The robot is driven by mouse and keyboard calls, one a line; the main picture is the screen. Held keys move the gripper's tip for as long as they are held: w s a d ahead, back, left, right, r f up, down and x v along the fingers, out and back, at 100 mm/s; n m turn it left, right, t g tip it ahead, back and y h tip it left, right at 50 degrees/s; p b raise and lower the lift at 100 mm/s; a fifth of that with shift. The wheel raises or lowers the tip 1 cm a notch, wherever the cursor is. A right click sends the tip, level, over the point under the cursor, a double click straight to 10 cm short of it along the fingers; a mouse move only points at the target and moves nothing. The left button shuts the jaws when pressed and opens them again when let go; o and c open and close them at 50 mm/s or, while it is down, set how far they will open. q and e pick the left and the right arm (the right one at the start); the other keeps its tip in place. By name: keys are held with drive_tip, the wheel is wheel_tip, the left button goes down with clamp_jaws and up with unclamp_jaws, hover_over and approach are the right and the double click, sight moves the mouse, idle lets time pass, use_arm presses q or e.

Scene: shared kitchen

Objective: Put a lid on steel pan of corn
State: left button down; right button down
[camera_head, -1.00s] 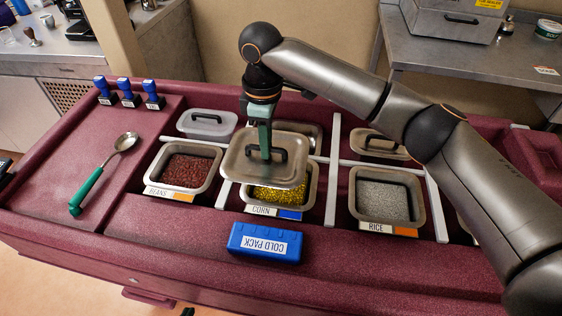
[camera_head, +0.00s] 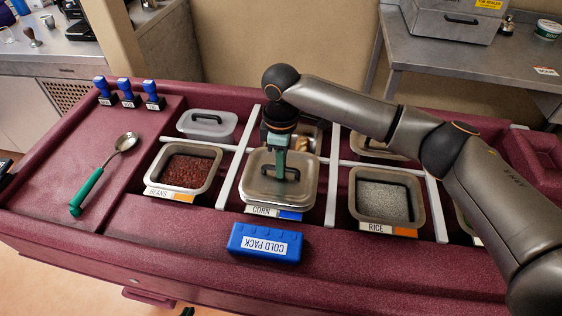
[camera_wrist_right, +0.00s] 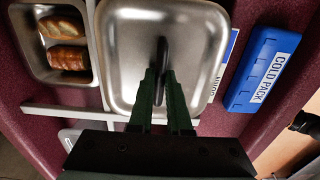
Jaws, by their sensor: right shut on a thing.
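The steel lid (camera_head: 262,185) has a dark handle and lies over the steel pan of corn (camera_head: 270,208), covering its opening. The corn is hidden. I cannot tell whether the lid is fully seated on the rim. My right gripper (camera_head: 280,172) is shut on the lid's handle from above. In the right wrist view, the fingertips (camera_wrist_right: 163,78) close around the handle, and the lid (camera_wrist_right: 135,40) fills the middle. The corn label (camera_head: 259,210) shows at the pan's front. My left gripper is not in view.
The beans pan (camera_head: 151,178) is open to the left and the rice pan (camera_head: 414,205) is open to the right. A blue cold pack (camera_head: 264,243) lies in front. A spoon (camera_head: 103,175) lies at left. Bread rolls (camera_wrist_right: 66,42) sit in a pan behind.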

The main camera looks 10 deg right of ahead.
drive_tip(key=shift+f, duration=0.35)
drive_tip(key=c, duration=0.9)
unclamp_jaws()
drive_tip(key=shift+f, duration=0.1)
drive_tip(key=shift+o, duration=0.2)
wheel_tip(320, 180, up, 13)
